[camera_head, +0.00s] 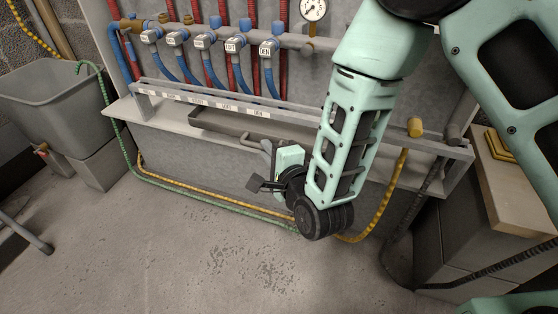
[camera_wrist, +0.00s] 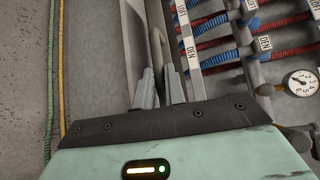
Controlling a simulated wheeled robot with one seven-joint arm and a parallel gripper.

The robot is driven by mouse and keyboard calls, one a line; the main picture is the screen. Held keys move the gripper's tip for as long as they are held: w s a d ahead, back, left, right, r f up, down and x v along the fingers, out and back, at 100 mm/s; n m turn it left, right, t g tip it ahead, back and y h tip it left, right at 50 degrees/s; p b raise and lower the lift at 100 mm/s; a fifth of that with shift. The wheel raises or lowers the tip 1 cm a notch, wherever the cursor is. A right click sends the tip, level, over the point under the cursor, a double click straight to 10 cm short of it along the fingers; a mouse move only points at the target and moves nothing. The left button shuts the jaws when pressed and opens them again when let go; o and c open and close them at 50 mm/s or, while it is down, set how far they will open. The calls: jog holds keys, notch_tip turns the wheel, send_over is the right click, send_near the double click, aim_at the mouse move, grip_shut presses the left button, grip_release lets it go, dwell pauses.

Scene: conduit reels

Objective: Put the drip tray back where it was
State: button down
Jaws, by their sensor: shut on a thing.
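The drip tray (camera_head: 222,127) is a long, shallow grey-brown trough. It lies along the pale ledge below the labelled rail, beneath the blue hoses. The right part of the tray is hidden by my arm, and whether the tray rests fully on the ledge cannot be told.
A labelled rail (camera_head: 210,100) runs just above the tray. Yellow conduit (camera_head: 200,186) and a green hose (camera_head: 170,184) run below along the wall. A grey tub (camera_head: 45,100) stands at left, a wood-topped block (camera_head: 515,195) at right. The floor in front is clear.

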aim_at(278, 140)
jog(key=w, duration=0.2)
jog(key=w+d+b, duration=0.1)
jog(key=w+d, duration=0.1)
jog(key=w, duration=0.1)
jog(key=shift+w+d+f+b, duration=0.1)
jog(key=shift+w+b, duration=0.25)
jog(key=shift+f+b, duration=0.45)
jog(key=shift+f, duration=0.15)
jog(key=f+b, duration=0.4)
jog(key=f, duration=0.1)
jog(key=shift+w+f, duration=0.2)
jog(key=shift+f, duration=0.05)
jog(key=c, duration=1.5)
grip_release()
jog(key=shift+o, duration=0.2)
jog(key=shift+s+d, duration=0.1)
